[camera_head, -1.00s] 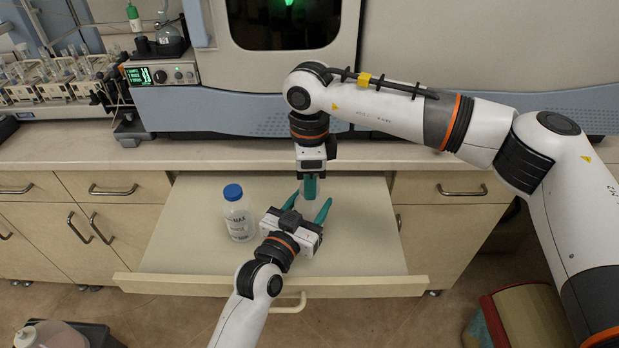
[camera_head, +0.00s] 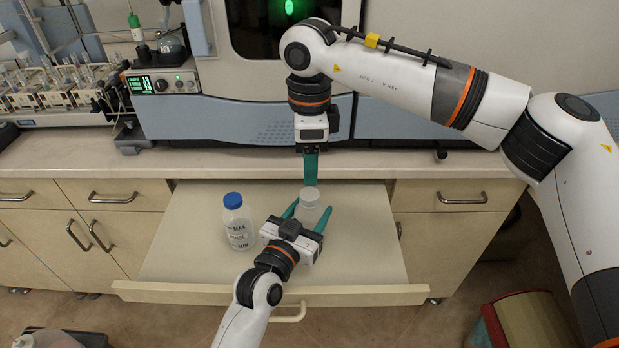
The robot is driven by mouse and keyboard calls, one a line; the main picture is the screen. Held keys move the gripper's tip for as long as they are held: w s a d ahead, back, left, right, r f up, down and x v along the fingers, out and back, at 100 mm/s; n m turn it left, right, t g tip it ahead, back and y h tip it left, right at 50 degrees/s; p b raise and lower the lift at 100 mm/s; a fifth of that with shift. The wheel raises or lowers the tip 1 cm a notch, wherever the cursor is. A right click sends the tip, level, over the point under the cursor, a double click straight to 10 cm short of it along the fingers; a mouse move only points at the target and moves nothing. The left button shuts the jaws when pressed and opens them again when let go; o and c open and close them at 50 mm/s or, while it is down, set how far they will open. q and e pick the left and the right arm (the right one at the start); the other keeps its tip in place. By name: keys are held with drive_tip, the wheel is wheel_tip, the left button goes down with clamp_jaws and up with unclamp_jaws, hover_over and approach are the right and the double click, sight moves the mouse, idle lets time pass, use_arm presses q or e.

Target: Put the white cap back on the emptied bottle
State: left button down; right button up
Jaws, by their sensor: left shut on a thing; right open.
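A translucent bottle (camera_head: 308,214) stands in the open drawer, between the teal fingers of my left gripper (camera_head: 307,214), which is shut on it. The white cap (camera_head: 309,194) sits at the top of this bottle; whether it is fully seated I cannot tell. My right gripper (camera_head: 310,176) points straight down just above the cap. Its fingers overlap in this view, and it is open and apart from the cap or barely above it.
A blue-capped bottle (camera_head: 238,223) with printed marks stands to the left in the open drawer (camera_head: 180,250). The spectrometer (camera_head: 230,120) stands on the counter (camera_head: 240,155) behind. The drawer's right side is clear.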

drive_tip(key=shift+r, duration=2.4)
use_arm(q)
drive_tip(key=shift+c, duration=2.3)
unclamp_jaws()
drive_tip(key=v, duration=1.2)
drive_tip(key=shift+b, duration=0.35)
use_arm(e)
drive_tip(key=shift+f, duration=0.35)
drive_tip(key=shift+f, duration=0.1)
